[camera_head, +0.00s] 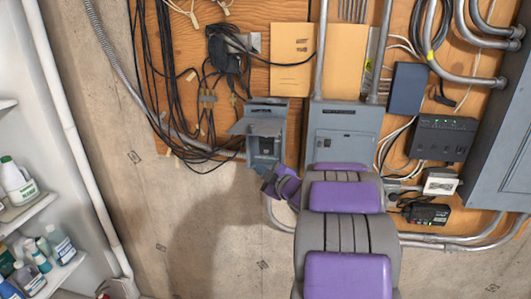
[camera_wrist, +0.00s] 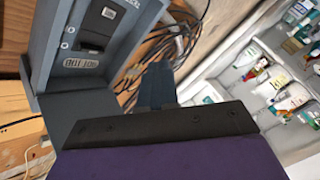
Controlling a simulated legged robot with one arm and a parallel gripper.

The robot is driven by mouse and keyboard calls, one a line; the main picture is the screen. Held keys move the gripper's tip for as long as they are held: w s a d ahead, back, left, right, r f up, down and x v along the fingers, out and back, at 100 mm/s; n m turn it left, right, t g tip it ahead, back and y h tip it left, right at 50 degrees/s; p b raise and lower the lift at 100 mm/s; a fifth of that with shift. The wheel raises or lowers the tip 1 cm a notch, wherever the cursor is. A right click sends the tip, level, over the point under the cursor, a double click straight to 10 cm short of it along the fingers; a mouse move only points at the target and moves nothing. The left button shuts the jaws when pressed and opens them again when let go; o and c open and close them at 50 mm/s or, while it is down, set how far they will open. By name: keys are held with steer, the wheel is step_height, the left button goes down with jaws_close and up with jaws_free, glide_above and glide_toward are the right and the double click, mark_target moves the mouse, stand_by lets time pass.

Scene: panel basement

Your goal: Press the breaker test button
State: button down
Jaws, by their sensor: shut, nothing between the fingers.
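A small grey breaker box (camera_head: 265,145) is mounted on the wooden board in the head view, its cover flap (camera_head: 257,127) raised. A dark breaker (camera_head: 266,146) sits inside. The wrist view shows the open box at upper left, with the dark breaker (camera_wrist: 97,25) and a small label (camera_wrist: 83,63) below it. I cannot make out the test button itself. My purple and dark gripper (camera_head: 271,181) is just below the box in the head view. In the wrist view my gripper (camera_wrist: 158,120) is beside the box, shut and empty. Any contact with the box cannot be told.
A larger grey panel (camera_head: 343,130) stands right of the breaker box, partly behind my arm. Black cables (camera_head: 178,95) hang at left. A black device (camera_head: 443,138) and conduits are at right. White shelves (camera_head: 30,212) with bottles stand at far left; bare wall lies between.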

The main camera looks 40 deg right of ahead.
mark_target(266, 151)
steer(key=shift+w+d+p, duration=0.85)
steer(key=shift+w+d, duration=0.45)
steer(key=shift+d, duration=0.3)
steer(key=shift+w+d+p, duration=0.8)
steer(key=shift+w+d, duration=0.5)
steer(key=shift+d, duration=0.25)
steer(key=shift+d, duration=0.1)
steer(key=shift+w+d+r+p, duration=0.1)
steer(key=shift+w+p, duration=0.05)
steer(key=shift+p, duration=0.15)
steer(key=shift+w+d, duration=0.25)
steer(key=shift+d, duration=0.05)
stand_by(0.6)
steer(key=shift+s+a, duration=0.4)
steer(key=shift+a, duration=0.15)
steer(key=shift+s, duration=0.1)
